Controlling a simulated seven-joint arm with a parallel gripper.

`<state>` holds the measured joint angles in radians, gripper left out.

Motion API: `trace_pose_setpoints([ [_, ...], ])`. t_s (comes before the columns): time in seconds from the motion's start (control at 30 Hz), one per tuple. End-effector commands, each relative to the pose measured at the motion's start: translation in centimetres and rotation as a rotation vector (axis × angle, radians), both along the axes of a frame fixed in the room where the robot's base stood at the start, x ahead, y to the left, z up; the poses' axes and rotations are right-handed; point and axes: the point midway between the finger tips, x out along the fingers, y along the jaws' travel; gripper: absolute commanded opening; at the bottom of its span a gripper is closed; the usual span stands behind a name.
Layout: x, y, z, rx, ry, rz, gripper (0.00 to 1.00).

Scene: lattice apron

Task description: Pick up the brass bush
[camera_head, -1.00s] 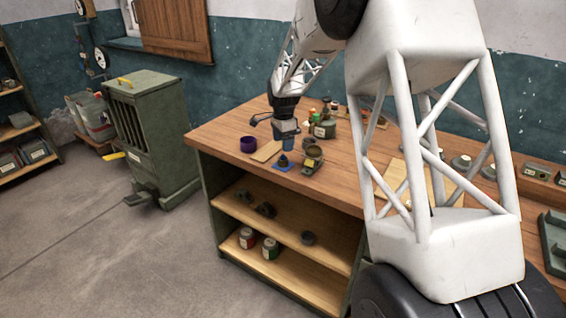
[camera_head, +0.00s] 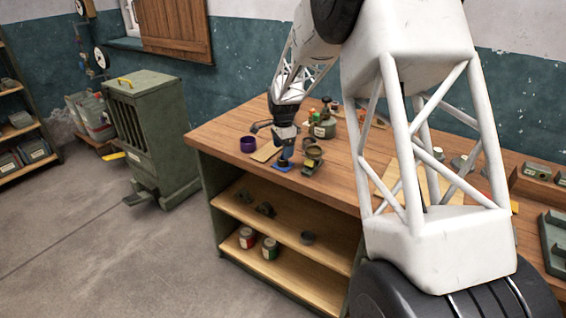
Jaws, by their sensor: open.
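My gripper (camera_head: 286,153) points down over the left part of the workbench, its blue fingers low above a small blue base (camera_head: 280,168). The dark, pointed piece on that base is now hidden behind the fingers. Just to the right, close to the gripper, a round piece with a brassy top (camera_head: 313,151) sits on a dark grey block. It may be the brass bush, but it is too small to be sure. The gripper is open; I see nothing held in it.
A purple cup (camera_head: 248,144) and a flat tan board (camera_head: 265,152) lie left of the gripper. A green-grey container (camera_head: 324,129) and small bottles stand behind it. The wooden workbench top (camera_head: 225,131) is clear at its left end.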

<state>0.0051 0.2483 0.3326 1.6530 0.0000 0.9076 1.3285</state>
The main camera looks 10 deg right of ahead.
Motion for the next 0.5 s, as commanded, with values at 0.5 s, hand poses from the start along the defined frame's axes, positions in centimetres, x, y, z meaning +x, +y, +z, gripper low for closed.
trace_pose_setpoints([
  [0.5, 0.1, -0.1, -4.5, 0.0, 0.001, 0.0, 0.74],
])
